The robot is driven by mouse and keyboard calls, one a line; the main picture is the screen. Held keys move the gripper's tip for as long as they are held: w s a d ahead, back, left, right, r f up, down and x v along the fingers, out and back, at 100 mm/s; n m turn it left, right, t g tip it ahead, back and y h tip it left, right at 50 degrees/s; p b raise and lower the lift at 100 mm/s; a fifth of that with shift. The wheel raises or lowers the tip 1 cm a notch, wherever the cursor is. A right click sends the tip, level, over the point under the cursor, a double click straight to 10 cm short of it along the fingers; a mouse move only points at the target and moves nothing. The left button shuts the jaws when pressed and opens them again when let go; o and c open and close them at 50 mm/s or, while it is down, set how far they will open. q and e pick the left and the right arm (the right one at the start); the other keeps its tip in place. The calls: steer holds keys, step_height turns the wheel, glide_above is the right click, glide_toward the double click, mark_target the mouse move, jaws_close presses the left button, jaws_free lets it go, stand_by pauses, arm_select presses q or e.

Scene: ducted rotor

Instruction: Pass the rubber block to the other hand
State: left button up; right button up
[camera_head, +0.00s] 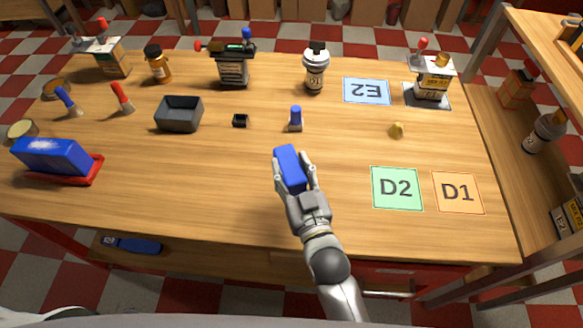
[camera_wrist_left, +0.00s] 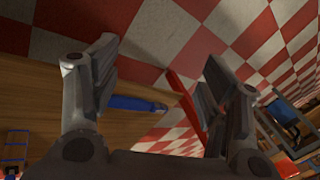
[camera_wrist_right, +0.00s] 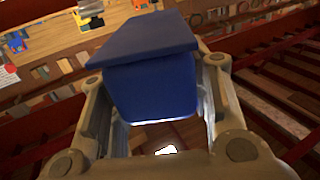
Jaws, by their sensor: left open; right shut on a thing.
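The blue block (camera_head: 290,168), which looks like the rubber block, is held in my right gripper (camera_head: 295,177) above the front middle of the wooden table. In the right wrist view the block (camera_wrist_right: 152,82) fills the space between the fingers, with a wider blue slab at its far end. My left gripper (camera_wrist_left: 155,85) is open and empty in its wrist view, facing the checkered floor. It does not show in the head view.
A larger blue block (camera_head: 52,156) lies on a red tray (camera_head: 85,178) at the left. A grey bin (camera_head: 179,114), a blue-topped piece (camera_head: 295,118) and bottles stand farther back. Mats D2 (camera_head: 397,188) and D1 (camera_head: 458,193) lie at right.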

arm_select(q)
steer(key=s+d+f+m+h, duration=0.1)
steer(key=s+d+f+m, duration=0.1)
steer(key=d, duration=0.7)
steer(key=s+d+f+m+h, duration=0.2)
steer(key=d, duration=0.7)
steer(key=s+d+f+m+t+h, duration=0.1)
steer(key=s+d+f+m+h, duration=0.1)
steer(key=d, duration=0.7)
steer(key=shift+d+m, duration=0.3)
steer(key=shift+m, duration=0.1)
steer(key=shift+w, duration=0.1)
arm_select(e)
steer(key=o, duration=0.4)
steer(key=c, duration=0.3)
